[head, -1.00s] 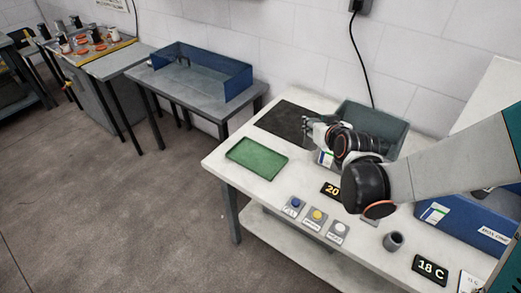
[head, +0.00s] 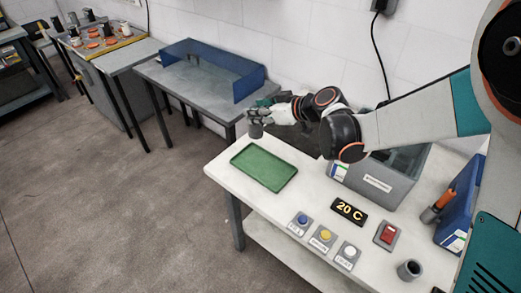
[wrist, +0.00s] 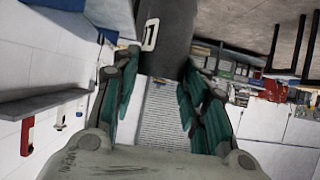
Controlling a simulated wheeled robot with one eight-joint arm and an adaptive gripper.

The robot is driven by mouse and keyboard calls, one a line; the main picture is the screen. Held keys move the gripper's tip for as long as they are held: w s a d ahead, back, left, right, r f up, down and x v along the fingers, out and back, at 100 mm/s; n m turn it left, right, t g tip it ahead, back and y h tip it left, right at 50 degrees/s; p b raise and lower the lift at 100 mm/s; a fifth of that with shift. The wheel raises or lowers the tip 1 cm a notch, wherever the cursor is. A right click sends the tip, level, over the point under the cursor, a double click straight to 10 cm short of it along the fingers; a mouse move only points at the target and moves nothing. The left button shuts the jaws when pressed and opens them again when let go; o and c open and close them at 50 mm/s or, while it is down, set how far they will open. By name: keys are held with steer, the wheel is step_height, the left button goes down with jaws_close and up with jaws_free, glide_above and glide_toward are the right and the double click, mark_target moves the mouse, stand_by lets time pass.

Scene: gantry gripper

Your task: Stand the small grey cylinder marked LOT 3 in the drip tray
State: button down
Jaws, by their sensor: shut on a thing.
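My gripper (head: 259,114) is shut on a dark grey cylinder (head: 255,129), held upright near the back left edge of the white table. In the wrist view the cylinder (wrist: 168,30) sits between the teal finger pads. A white-framed mark on it is only partly in view, and I cannot read it as LOT 3. The shallow green tray (head: 264,166), which looks like the drip tray, lies empty at the table's left end. The cylinder is behind the tray in the picture, apart from it.
A grey bin (head: 376,186) stands right of the tray. Buttons (head: 325,236), a 20 C display (head: 348,211), a red switch (head: 388,234) and a hollow grey cup (head: 410,269) line the front. A blue box (head: 460,200) is at right. A grey side table (head: 200,88) stands behind.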

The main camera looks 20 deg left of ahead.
step_height(320, 180, down, 14)
steer(key=b, duration=0.4)
steer(key=shift+r, duration=0.15)
steer(key=c, duration=0.9)
jaws_free()
steer(key=shift+c, duration=0.2)
steer(key=shift+r, duration=0.1)
steer(key=p+v, duration=0.3)
steer(key=v, duration=0.9)
steer(key=shift+s, duration=0.1)
